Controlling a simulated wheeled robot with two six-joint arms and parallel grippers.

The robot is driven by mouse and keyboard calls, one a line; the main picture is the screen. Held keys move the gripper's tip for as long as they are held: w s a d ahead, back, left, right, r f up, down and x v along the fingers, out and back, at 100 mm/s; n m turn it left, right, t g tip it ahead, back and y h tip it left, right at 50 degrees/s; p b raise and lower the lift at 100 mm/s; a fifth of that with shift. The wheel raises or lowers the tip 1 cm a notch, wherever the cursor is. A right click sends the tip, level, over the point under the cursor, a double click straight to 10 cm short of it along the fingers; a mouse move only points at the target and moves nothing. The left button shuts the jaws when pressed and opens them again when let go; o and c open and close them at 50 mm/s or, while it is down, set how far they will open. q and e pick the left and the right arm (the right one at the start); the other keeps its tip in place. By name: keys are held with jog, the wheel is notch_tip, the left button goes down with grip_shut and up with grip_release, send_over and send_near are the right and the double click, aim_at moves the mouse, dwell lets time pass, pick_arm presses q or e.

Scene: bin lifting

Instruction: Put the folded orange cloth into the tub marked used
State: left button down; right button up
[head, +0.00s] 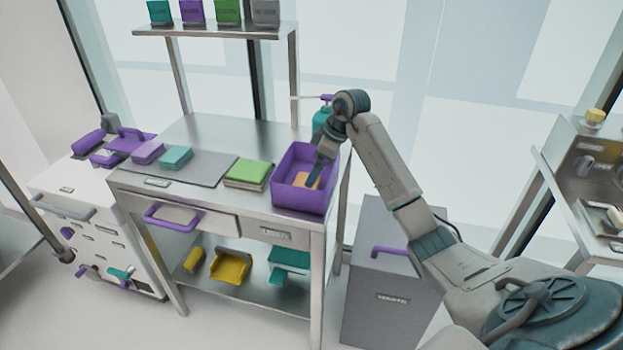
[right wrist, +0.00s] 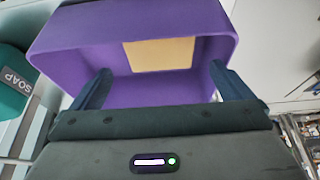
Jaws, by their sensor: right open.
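The orange cloth (head: 309,180) lies inside the purple tub (head: 300,199) at the right end of the steel table. It also shows in the right wrist view as a flat tan-orange square (right wrist: 160,53) against the inside of the purple tub (right wrist: 75,38). No marking on the tub is readable. My right gripper (head: 314,182) reaches down into the tub from above, close to the cloth. In the right wrist view its two fingers (right wrist: 161,88) are spread apart with nothing between them. My left gripper is not in view.
A green-topped folded stack (head: 248,173) sits on the steel table (head: 215,135) left of the tub. Teal (head: 176,157) and purple (head: 148,152) blocks lie on a grey mat. A teal soap bottle (right wrist: 12,85) stands beside the tub. A grey cabinet (head: 385,280) is at right.

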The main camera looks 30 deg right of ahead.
jog(key=v, duration=0.6)
jog(key=shift+b, duration=0.35)
